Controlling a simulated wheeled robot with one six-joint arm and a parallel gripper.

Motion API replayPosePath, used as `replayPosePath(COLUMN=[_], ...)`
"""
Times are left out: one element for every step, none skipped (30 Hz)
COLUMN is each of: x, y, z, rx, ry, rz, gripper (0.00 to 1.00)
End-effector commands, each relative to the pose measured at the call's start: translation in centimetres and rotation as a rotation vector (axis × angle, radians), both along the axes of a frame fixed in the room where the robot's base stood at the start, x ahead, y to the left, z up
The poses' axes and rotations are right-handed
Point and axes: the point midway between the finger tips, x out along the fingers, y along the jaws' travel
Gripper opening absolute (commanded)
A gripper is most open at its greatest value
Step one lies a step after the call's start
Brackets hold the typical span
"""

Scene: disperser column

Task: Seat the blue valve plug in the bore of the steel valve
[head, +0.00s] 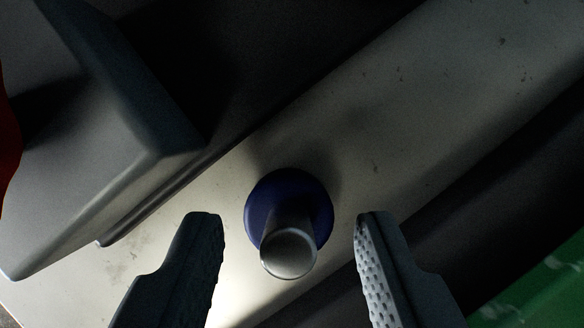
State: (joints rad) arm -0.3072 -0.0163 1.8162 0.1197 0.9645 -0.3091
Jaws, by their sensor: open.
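The blue valve plug (262,200) stands on a pale, speckled surface (420,110) in the middle of the head view. It has a round dark blue body, and a grey cylindrical stem (289,252) rises from it towards the camera. My gripper (290,222) is open, with one finger to the left of the plug and one to the right. A gap shows on both sides, and neither finger appears to touch it. The steel valve and its bore cannot be made out in this view.
A large grey block-shaped body (100,150) stands at the upper left, near the left finger. A red edge (8,140) shows at the far left. A green surface (545,295) lies at the lower right, past a dark band. The pale surface right of the plug is clear.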

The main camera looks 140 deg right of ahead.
Motion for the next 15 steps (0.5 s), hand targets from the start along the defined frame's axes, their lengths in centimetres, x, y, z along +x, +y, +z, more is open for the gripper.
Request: replayPosePath(x=[0.11,0.16,0.19,0.20,0.20,0.19,0.19,0.19,0.19,0.19,0.19,0.19,0.19,0.19,0.19], y=[0.08,0.11,0.13,0.14,0.14,0.13,0.13,0.13,0.13,0.13,0.13,0.13,0.13,0.13,0.13], z=[-0.36,-0.47,-0.55,-0.56,-0.56,-0.54,-0.54,-0.54,-0.54,-0.54,-0.53,-0.53,-0.53,-0.53,-0.53], rx=[-0.001,0.000,0.000,0.000,0.000,0.000,0.000,0.000,0.000,0.000,0.000,0.000,0.000,0.000,0.000], ry=[0.001,0.000,0.000,0.000,0.000,0.000,0.000,0.000,0.000,0.000,0.000,0.000,0.000,0.000,0.000], rz=[0.000,0.000,0.000,0.000,0.000,0.000,0.000,0.000,0.000,0.000,0.000,0.000,0.000,0.000,0.000], gripper=[0.41,0.41,0.41,0.41,0.41,0.41,0.41,0.41,0.35,0.29,0.24,0.16,0.10,0.04,0.00])
